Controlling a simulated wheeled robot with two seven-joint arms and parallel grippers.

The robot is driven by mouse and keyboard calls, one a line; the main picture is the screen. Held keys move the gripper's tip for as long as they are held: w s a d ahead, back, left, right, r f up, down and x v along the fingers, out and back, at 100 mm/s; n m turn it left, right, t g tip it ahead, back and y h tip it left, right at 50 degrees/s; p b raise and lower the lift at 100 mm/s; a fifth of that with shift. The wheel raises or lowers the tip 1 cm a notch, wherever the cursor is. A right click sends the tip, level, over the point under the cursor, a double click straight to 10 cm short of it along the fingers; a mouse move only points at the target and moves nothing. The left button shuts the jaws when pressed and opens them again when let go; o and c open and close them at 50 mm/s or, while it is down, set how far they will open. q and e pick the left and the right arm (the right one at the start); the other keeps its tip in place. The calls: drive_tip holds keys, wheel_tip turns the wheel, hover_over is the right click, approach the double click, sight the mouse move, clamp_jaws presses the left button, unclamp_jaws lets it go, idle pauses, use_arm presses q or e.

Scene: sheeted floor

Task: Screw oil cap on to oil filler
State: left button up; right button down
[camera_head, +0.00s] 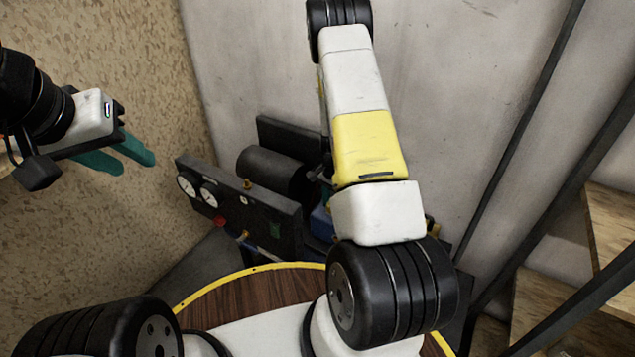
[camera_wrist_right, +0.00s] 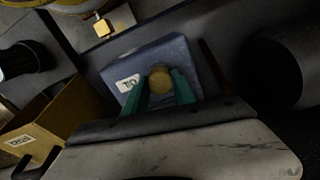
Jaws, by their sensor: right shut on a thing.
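The teal fingers of my right gripper (camera_wrist_right: 158,88) are shut on a round, yellowish oil cap (camera_wrist_right: 160,78) in the right wrist view. The cap sits over the top of a blue container (camera_wrist_right: 180,55) with a white label, which I take as the oil filler. Whether the cap is threaded on or only resting cannot be told. In the head view, my right arm hides the cap and right gripper, and only a bit of the blue container (camera_head: 322,222) shows. My left gripper (camera_head: 136,166) is open and empty at the left, away from the machine.
A dark panel with gauges (camera_head: 240,205) and a black cylinder (camera_head: 275,175) stand beside the container. A round wooden top with yellow edge (camera_head: 250,295) is in front. A tan labelled box (camera_wrist_right: 50,125) is left of the container in the wrist view. Wooden shelves (camera_head: 610,220) are at right.

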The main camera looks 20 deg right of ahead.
drive_tip(key=m, duration=0.7)
drive_tip(key=c, duration=0.9)
unclamp_jaws()
drive_tip(key=shift+c, duration=0.2)
drive_tip(key=shift+c, duration=0.8)
